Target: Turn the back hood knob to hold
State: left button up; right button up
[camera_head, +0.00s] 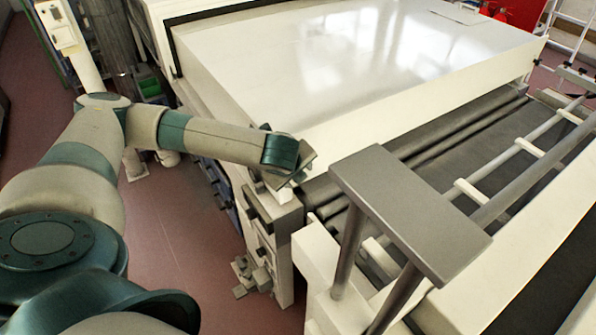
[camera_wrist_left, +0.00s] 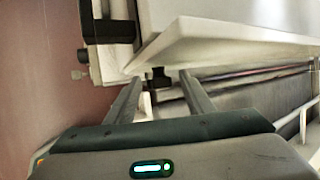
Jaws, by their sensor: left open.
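My left gripper (camera_head: 300,168) is at the near corner of the white hood (camera_head: 350,60), above the end post of the tunnel. In the left wrist view, its two fingers (camera_wrist_left: 160,84) are apart. A small dark fitting (camera_wrist_left: 158,76) shows between and beyond the fingertips, under the hood's pale edge (camera_wrist_left: 215,38); I cannot tell whether it is a knob or whether the fingers touch it. The end post (camera_head: 284,250) carries several dark fittings (camera_head: 262,255) below my wrist. I cannot tell which is the back hood knob or its setting. My right gripper is out of view.
A grey plate on posts (camera_head: 410,205) stands to the right of my left gripper. A dark conveyor belt (camera_head: 470,140) with pale rails runs beyond it. Red floor (camera_head: 195,235) lies open left of the post. Dark blocks (camera_wrist_left: 108,30) stick out at the wrist view's upper left.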

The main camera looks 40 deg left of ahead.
pick_arm(q)
jog(key=shift+s, duration=0.1)
jog(key=shift+c, duration=0.2)
jog(key=c, duration=1)
jog(key=shift+g, duration=0.4)
jog(key=shift+w+d+r+m+g+y, duration=0.1)
jog(key=shift+w+m+g+y, duration=0.15)
jog(key=shift+g, duration=0.3)
jog(key=shift+w+d+m+g+y, duration=0.1)
jog(key=shift+g+y, duration=0.25)
jog(key=shift+g, duration=0.2)
jog(key=g+y, duration=0.1)
jog(key=g, duration=0.1)
jog(key=m+g, duration=0.1)
jog(key=g, duration=0.1)
jog(key=shift+w+d+g+y, duration=0.15)
jog(key=shift+w+g+y, duration=0.25)
jog(key=g+y, duration=0.1)
jog(key=g, duration=0.1)
jog(key=m+g+y, duration=0.1)
jog(key=g, duration=0.1)
jog(key=shift+w+d, duration=0.1)
jog(key=shift+w, duration=0.2)
jog(key=shift+w+d+f+m+g+y, duration=0.1)
jog(key=shift+f+m+g+y, duration=0.2)
jog(key=shift+g+y, duration=0.4)
jog(key=shift+w+f+m+g+y, duration=0.1)
jog(key=shift+f+m+g+y, duration=0.25)
jog(key=shift+g, duration=0.65)
jog(key=shift+s+r, duration=0.1)
